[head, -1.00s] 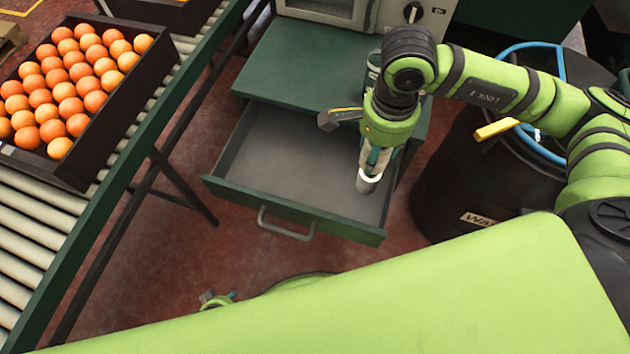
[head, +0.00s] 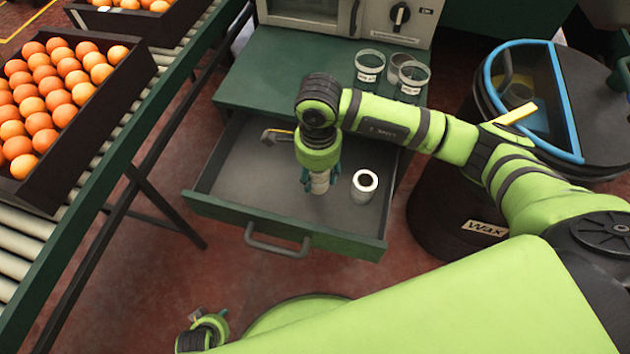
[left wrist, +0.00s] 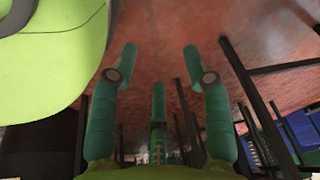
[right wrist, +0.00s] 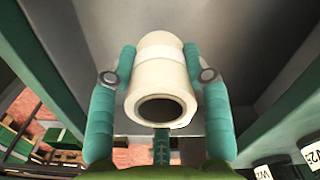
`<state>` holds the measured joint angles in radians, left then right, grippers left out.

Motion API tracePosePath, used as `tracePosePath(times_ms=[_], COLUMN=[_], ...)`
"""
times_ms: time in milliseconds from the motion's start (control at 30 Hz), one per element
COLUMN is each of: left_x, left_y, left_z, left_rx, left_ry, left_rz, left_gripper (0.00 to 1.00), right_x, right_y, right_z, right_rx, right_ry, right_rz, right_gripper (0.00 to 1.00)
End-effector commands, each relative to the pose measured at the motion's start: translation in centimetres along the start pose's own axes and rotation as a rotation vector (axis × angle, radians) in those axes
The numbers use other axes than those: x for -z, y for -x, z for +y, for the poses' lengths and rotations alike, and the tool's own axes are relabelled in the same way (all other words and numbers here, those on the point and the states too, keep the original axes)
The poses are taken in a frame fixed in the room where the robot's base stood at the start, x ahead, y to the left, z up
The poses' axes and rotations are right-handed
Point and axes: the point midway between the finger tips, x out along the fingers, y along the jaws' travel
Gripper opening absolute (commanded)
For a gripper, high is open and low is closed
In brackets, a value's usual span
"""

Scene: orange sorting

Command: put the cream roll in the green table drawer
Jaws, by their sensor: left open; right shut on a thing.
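My right gripper (head: 320,174) is shut on the cream roll (head: 320,186), over the inside of the open green table drawer (head: 318,240). In the right wrist view, the cream roll (right wrist: 160,85) sits between the two teal fingers with its open end facing the camera. I cannot tell whether its lower end touches the drawer floor. A second roll (head: 363,192), whitish grey with a dark hole, stands upright in the drawer just right of the gripper. My left gripper (head: 205,326) is low at the lower left, outside the drawer; its fingers are apart and empty in the left wrist view (left wrist: 160,60).
Several labelled cups (head: 370,68) stand on the green table top (head: 280,75) by a white appliance (head: 385,20). A black wax drum (head: 440,210) is right of the drawer. A conveyor (head: 95,165) with orange crates (head: 125,75) runs at left.

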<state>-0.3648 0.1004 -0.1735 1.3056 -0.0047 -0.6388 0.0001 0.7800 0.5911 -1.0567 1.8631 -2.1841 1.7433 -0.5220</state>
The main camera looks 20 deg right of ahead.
Motion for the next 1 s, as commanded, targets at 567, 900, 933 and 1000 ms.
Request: tracePosePath(times_ms=[567, 900, 933, 1000], left_x=[0.0, -0.4, -0.4, -0.4], left_y=[0.4, 0.6, 0.6, 0.5], left_z=[0.2, 0.1, 0.2, 0.2], left_rx=[-0.003, -0.002, -0.003, -0.003], left_ry=[0.003, 0.009, 0.009, 0.008], left_rz=[-0.020, -0.034, -0.034, -0.035], left_gripper=[0.48, 0.48, 0.48, 0.48], right_x=[-0.4, -0.4, -0.4, -0.4], right_y=[-4.3, -4.6, -4.6, -4.6], right_z=[-0.4, -0.4, -0.4, -0.4], right_rx=[0.001, 0.001, 0.001, 0.001], right_ry=[0.001, 0.001, 0.001, 0.001], right_rz=[0.000, 0.000, 0.000, 0.000], right_gripper=[0.17, 0.73, 0.73, 0.73])
